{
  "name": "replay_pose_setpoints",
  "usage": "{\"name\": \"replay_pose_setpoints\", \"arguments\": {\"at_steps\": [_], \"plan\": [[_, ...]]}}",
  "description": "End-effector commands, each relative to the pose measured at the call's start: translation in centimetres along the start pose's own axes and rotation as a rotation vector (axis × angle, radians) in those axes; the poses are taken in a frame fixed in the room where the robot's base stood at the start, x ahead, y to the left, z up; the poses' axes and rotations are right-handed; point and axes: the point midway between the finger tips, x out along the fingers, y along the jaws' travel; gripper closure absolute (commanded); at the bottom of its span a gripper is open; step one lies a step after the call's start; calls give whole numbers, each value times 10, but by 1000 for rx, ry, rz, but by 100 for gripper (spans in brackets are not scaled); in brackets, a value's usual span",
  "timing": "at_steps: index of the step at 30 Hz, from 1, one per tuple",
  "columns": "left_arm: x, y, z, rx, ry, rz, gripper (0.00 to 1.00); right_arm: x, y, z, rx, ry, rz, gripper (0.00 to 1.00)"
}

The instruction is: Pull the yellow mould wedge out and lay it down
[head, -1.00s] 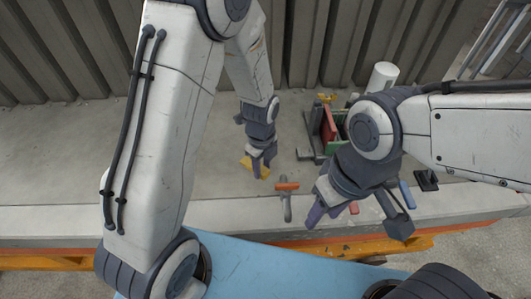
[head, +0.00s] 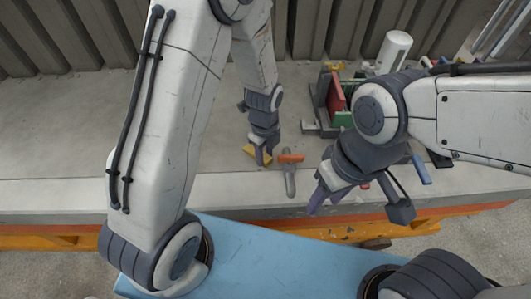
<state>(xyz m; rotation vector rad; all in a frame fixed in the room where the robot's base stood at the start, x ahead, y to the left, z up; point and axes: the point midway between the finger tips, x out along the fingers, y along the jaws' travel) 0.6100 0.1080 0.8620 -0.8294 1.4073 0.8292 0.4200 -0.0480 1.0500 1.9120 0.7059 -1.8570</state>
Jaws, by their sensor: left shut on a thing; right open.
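The yellow mould wedge (head: 251,151) is at the fingertips of my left gripper (head: 262,157), low over or on the grey concrete surface (head: 80,125). My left gripper points down and is shut on the wedge, hiding part of it. I cannot tell whether the wedge touches the surface. My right gripper (head: 318,196) is open and empty near the front edge, with its arm in front of part of the scene. The mould (head: 322,112), with red and green panels, stands at the back right, partly hidden by my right arm.
An orange-headed tool (head: 290,158) lies just right of the wedge. A white cylinder (head: 393,52) stands behind the mould, near another yellow piece (head: 334,66). A blue-handled tool (head: 421,169) lies at the right. The surface left of my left arm is clear.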

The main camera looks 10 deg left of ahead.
Motion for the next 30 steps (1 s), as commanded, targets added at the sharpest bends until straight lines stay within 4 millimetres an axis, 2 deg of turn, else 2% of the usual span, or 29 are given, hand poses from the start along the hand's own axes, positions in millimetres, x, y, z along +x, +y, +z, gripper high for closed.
{"name": "replay_pose_setpoints", "arguments": {"at_steps": [13, 14, 15, 16, 26, 30], "plan": [[0, 0, 0, 0, 0, 0, 100, 0, 0, 0, 0, 0, 0, 52], [0, 0, 0, 0, 0, 0, 52, 0, 0, 0, 0, 0, 0, 52], [0, 0, 0, 0, 0, 0, 37, 0, 0, 0, 0, 0, 0, 52], [0, 0, 0, 0, 0, 0, 29, 0, 0, 0, 0, 0, 0, 52], [-2, 0, 0, 0, 0, -1, 29, 0, 0, 0, 0, 0, 0, 52], [-16, -1, 0, 0, -1, -5, 29, 0, 0, 0, 0, 0, 0, 52]]}}
